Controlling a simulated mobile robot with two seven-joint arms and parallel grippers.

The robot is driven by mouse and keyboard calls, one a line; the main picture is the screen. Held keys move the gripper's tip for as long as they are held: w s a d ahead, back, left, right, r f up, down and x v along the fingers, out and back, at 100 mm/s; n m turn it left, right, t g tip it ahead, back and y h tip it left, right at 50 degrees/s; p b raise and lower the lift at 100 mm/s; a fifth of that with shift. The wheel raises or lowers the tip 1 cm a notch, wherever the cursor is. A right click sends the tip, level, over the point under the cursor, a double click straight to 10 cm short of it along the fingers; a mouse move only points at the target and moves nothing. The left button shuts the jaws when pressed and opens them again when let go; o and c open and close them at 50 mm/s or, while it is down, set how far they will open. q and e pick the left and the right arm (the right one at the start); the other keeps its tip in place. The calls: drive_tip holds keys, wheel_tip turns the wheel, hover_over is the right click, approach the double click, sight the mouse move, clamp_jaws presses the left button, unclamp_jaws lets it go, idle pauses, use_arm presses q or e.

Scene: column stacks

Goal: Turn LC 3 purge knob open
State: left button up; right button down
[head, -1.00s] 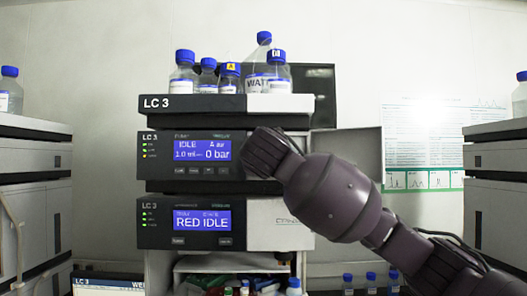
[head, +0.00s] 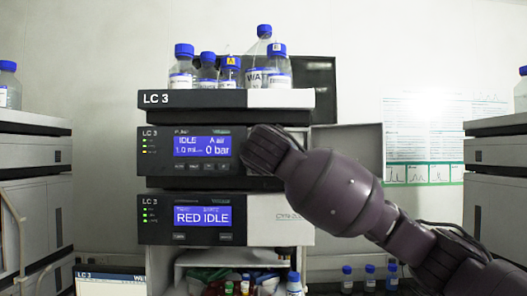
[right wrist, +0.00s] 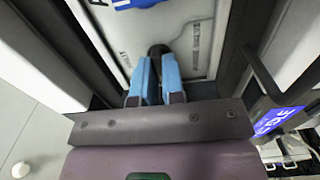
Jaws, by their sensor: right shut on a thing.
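The LC 3 stack (head: 190,99) stands in the middle of the head view. Its upper module (head: 155,168) has a lit screen reading IDLE and 0 bar. My right arm reaches in from the right, and its hand (head: 268,152) covers the right part of that module. In the right wrist view, the two blue fingers of my right gripper (right wrist: 158,66) are shut on a small black knob (right wrist: 157,48) on the pale panel. The knob is mostly hidden between the fingers, so its turn angle cannot be told. My left gripper is out of view.
Blue-capped bottles (head: 183,68) stand on top of the stack. An open panel door (head: 347,150) stands to the right of the upper module, behind my arm. The lower module's screen (head: 204,216) reads RED IDLE. Other stacks (head: 497,178) flank both sides.

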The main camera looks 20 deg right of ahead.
drive_tip(key=c, duration=1.2)
unclamp_jaws()
use_arm(q)
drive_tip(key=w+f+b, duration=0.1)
drive_tip(key=b, duration=0.2)
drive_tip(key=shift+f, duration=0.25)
use_arm(e)
drive_tip(key=v, duration=1.1)
drive_tip(key=shift+w, duration=0.1)
